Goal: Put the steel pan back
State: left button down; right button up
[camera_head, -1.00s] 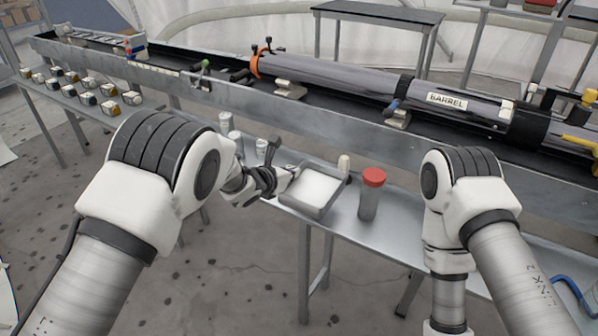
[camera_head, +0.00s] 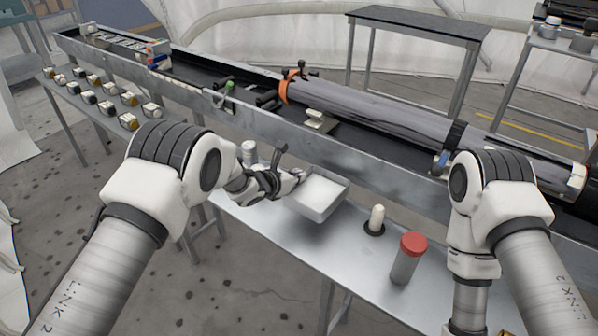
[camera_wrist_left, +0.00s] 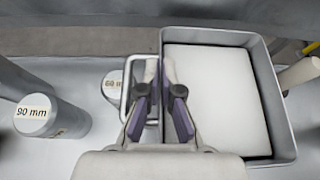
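The steel pan (camera_head: 322,213) is a shallow square tray with a flat white fill. In the head view it is level and seems held a little above the bench. My left gripper (camera_head: 290,182) is at its left side. In the left wrist view the fingers (camera_wrist_left: 167,85) are close together at the pan's left wall, over the wire handle (camera_wrist_left: 127,90). The pan's rim (camera_wrist_left: 280,105) lies right of the fingers there. The exact grip on the handle is partly hidden by the fingers. My right arm points down at the right, and its gripper is out of frame.
A red-capped jar (camera_head: 408,258) and a white peg on a dark base (camera_head: 376,220) stand on the bench (camera_head: 340,250) right of the pan. Cylinders marked 90 mm (camera_wrist_left: 50,118) and 60 mm (camera_wrist_left: 112,88) stand left. The long trough with the tube (camera_head: 390,115) runs behind.

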aim_at(305, 184)
pick_arm(q)
jog(key=shift+s+f, duration=0.3)
jog(key=shift+f, duration=0.35)
jog(key=shift+d+f, duration=0.2)
jog(key=shift+d, duration=0.05)
jog(key=shift+w+d+f, duration=0.1)
jog(key=shift+w+f, duration=0.05)
jog(key=shift+w, duration=0.05)
jog(key=shift+f, duration=0.1)
jog(key=shift+s+a+b, duration=0.1)
jog(key=shift+a+b, duration=0.2)
jog(key=shift+d+f, duration=0.15)
jog(key=shift+f, duration=0.05)
jog(key=shift+f+b, duration=0.2)
jog(key=shift+b, duration=0.25)
jog(key=c, duration=1.3)
grip_release()
jog(key=shift+r, duration=0.1)
pick_arm(e)
jog(key=shift+w+d+f, duration=0.15)
jog(key=shift+d+f, duration=0.4)
jog(key=shift+f, duration=0.15)
